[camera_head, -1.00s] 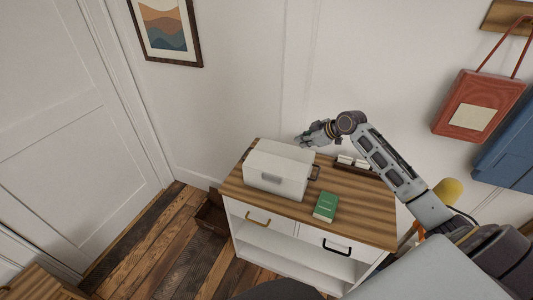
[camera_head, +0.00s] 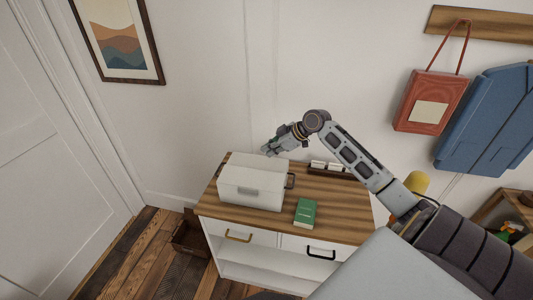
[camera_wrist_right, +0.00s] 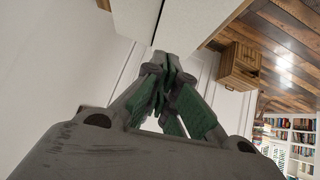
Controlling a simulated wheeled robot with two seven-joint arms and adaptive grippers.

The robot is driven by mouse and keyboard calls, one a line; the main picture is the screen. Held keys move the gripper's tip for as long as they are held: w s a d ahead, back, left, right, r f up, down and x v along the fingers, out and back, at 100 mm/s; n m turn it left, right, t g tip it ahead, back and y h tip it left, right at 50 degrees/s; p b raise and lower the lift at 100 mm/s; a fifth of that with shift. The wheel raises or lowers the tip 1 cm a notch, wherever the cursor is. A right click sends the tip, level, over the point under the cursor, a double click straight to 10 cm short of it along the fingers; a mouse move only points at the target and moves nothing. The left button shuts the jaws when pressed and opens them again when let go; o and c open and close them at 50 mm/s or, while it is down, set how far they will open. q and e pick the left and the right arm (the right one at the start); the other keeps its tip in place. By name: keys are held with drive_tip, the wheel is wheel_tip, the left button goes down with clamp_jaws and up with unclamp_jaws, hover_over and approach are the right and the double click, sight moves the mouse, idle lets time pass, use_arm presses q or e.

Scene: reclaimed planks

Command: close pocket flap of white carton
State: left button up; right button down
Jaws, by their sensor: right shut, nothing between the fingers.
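The white carton (camera_head: 251,197) stands on the wooden top of a cabinet, with a grey patch on its front face. Its top looks mostly flat; I cannot make out the pocket flap clearly. My right gripper (camera_head: 268,151) is at the carton's rear top edge, shut and empty. In the right wrist view the shut fingers (camera_wrist_right: 170,65) point at pale panels, apparently the carton (camera_wrist_right: 195,22), split by a dark line. I cannot tell whether they touch. My left gripper is out of view.
A green book (camera_head: 305,213) lies right of the carton. A dark tray with white items (camera_head: 333,168) sits behind it near the wall. The cabinet top (camera_head: 345,215) is clear at the front right. A red bag (camera_head: 428,100) hangs on the wall.

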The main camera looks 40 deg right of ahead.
drive_tip(key=p, duration=0.2)
hover_over(253, 171)
drive_tip(key=s, duration=0.2)
drive_tip(key=f, duration=0.6)
drive_tip(key=shift+w, duration=0.25)
wheel_tip(253, 171, down, 3)
drive_tip(key=shift+w+d, duration=0.1)
drive_tip(key=shift+w, duration=0.05)
drive_tip(key=shift+d+f, duration=0.1)
drive_tip(key=shift+f, duration=0.6)
drive_tip(key=shift+w+d+f+b, duration=0.1)
drive_tip(key=shift+f+b, duration=0.25)
drive_tip(key=shift+f, duration=0.15)
drive_tip(key=shift+w+d+f+b, duration=0.1)
drive_tip(key=shift+f+b, duration=0.25)
drive_tip(key=shift+f, duration=0.15)
drive_tip(key=shift+s, duration=0.15)
drive_tip(key=shift+f, duration=0.2)
drive_tip(key=shift+r+p, duration=0.35)
drive_tip(key=shift+p, duration=0.05)
